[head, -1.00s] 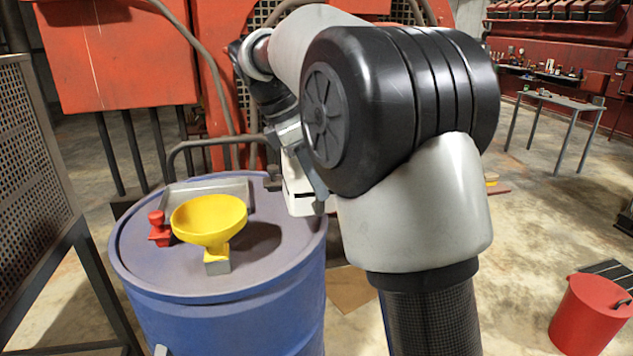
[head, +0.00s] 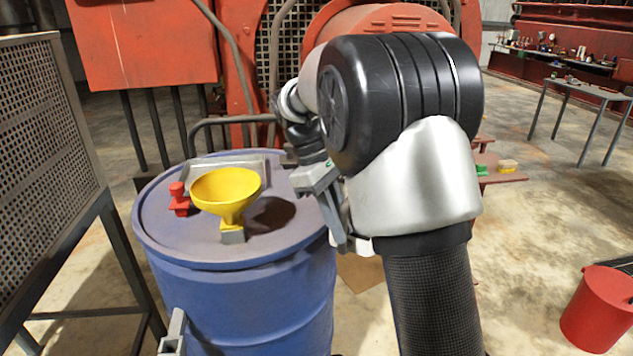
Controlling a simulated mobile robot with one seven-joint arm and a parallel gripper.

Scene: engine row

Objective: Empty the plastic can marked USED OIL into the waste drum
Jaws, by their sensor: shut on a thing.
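The blue waste drum (head: 265,310) stands at the left with a yellow funnel (head: 225,190) upright in its lid. My gripper (head: 340,235) is at the right edge of the drum, partly covered by my own arm. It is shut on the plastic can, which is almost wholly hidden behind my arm. Only a small pale patch beside the fingers may be part of it. The can's marking and tilt cannot be seen. The gripper is to the right of the funnel and apart from it.
A red cap-like fitting (head: 179,200) and a shallow grey tray (head: 225,161) are on the drum lid near the funnel. A mesh panel (head: 45,130) stands close at the left. A red bucket (head: 597,310) is on the floor at the right. Open floor lies between bucket and arm.

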